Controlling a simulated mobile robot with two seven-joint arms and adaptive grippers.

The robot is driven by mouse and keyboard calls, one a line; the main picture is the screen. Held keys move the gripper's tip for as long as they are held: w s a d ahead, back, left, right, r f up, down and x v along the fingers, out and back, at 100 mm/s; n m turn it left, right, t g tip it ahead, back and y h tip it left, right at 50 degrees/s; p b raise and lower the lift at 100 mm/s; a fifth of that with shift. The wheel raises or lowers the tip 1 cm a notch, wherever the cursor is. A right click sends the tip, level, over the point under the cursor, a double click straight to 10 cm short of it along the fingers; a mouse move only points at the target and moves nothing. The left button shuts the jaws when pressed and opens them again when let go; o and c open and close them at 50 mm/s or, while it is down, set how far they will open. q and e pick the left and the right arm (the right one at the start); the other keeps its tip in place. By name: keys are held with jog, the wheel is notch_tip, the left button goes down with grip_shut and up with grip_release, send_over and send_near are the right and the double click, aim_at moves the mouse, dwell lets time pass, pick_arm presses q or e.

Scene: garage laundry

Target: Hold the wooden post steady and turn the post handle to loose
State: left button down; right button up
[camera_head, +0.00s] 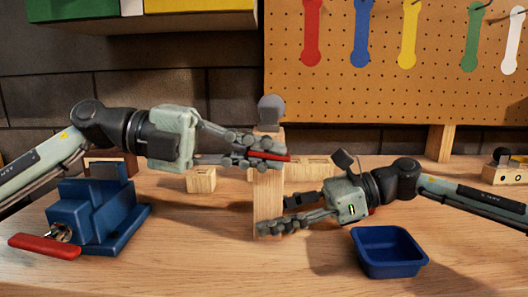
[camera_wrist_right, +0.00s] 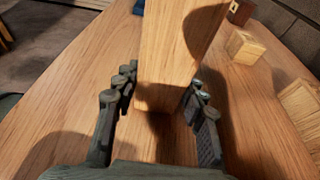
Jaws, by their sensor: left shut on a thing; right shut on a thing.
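The wooden post (camera_head: 268,190) stands upright on the workbench with a dark grey rounded piece (camera_head: 270,110) at its top. My right gripper (camera_head: 272,214) is shut on the lower post from the right. The right wrist view shows the post (camera_wrist_right: 175,50) between the two fingers; its handle is not in that view.
A blue vise (camera_head: 95,215) with a red handle stands at the left. A blue bin (camera_head: 388,252) sits at the front right, below my right arm. Small wooden blocks (camera_head: 201,180) stand behind the post. A pegboard (camera_head: 400,95) with coloured tools is at the back.

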pick_arm(q)
jog(key=shift+h, duration=0.3)
jog(key=c, duration=1.7)
grip_release()
jog(key=shift+a, duration=0.15)
jog(key=a, duration=0.4)
jog(key=a+r, duration=0.1)
jog(key=a, duration=0.6)
jog(key=shift+a+r, duration=0.2)
jog(key=shift+a, duration=0.15)
